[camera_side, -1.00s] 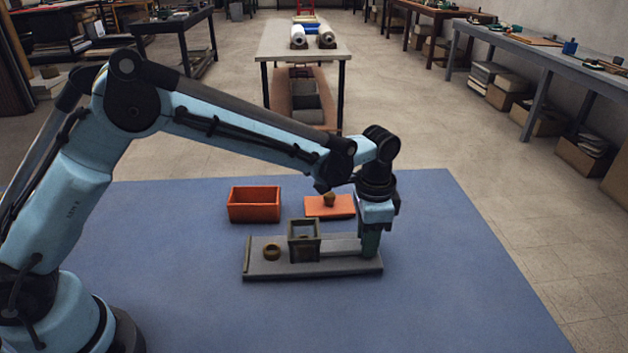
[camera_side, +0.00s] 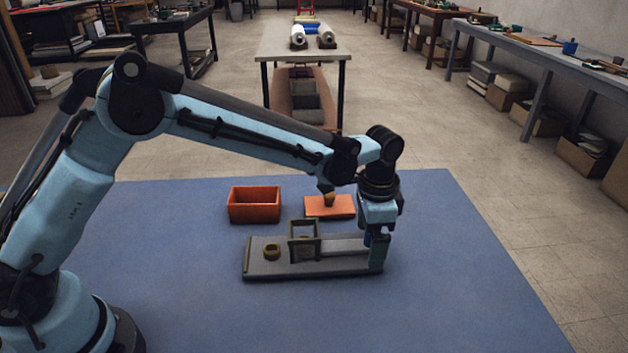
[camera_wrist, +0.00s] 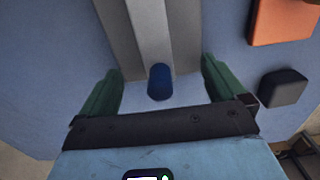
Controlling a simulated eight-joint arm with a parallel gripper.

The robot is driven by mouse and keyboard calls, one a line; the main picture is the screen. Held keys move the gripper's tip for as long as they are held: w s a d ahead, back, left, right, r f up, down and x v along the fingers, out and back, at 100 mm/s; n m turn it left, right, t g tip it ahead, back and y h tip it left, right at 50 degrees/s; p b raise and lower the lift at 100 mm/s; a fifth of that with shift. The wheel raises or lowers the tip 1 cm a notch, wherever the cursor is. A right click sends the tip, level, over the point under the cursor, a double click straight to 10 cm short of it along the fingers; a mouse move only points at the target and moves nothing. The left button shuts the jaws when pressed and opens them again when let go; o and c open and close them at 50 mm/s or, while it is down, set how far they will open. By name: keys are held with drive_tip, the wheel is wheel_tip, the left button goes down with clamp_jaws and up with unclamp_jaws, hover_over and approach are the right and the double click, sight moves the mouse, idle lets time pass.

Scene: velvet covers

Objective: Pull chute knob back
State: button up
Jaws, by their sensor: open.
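The chute knob is a short blue post at the end of the grey chute bar; in the wrist view the knob (camera_wrist: 160,82) stands between my fingers, with space on both sides. In the side view a bit of blue (camera_side: 368,239) shows beside my finger. My gripper (camera_wrist: 160,68) has two green fingers, spread apart and empty. In the side view my gripper (camera_side: 374,252) points down at the right end of the chute base (camera_side: 275,269). The chute bar (camera_side: 341,246) runs left to a square olive frame (camera_side: 304,226). The far finger is mostly hidden there.
A ring-shaped brown piece (camera_side: 271,251) sits on the base's left end. An orange open box (camera_side: 254,205) and an orange plate (camera_side: 340,208) with a small brown piece lie behind. A dark block (camera_wrist: 283,88) is right of my fingers. The blue mat is clear in front.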

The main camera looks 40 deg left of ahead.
drive_tip(key=shift+r, duration=3.5)
drive_tip(key=shift+a+r, duration=0.1)
drive_tip(key=s+a+r+n+t, duration=0.2)
drive_tip(key=s+a+n+t, duration=0.1)
drive_tip(key=s+a, duration=0.5)
drive_tip(key=s+a+r+n+t, duration=0.2)
drive_tip(key=s+a+n+t, duration=0.2)
drive_tip(key=s+a, duration=0.5)
drive_tip(key=shift+s+a+r+n, duration=0.2)
drive_tip(key=shift+a+n, duration=0.25)
drive_tip(key=shift+n, duration=0.55)
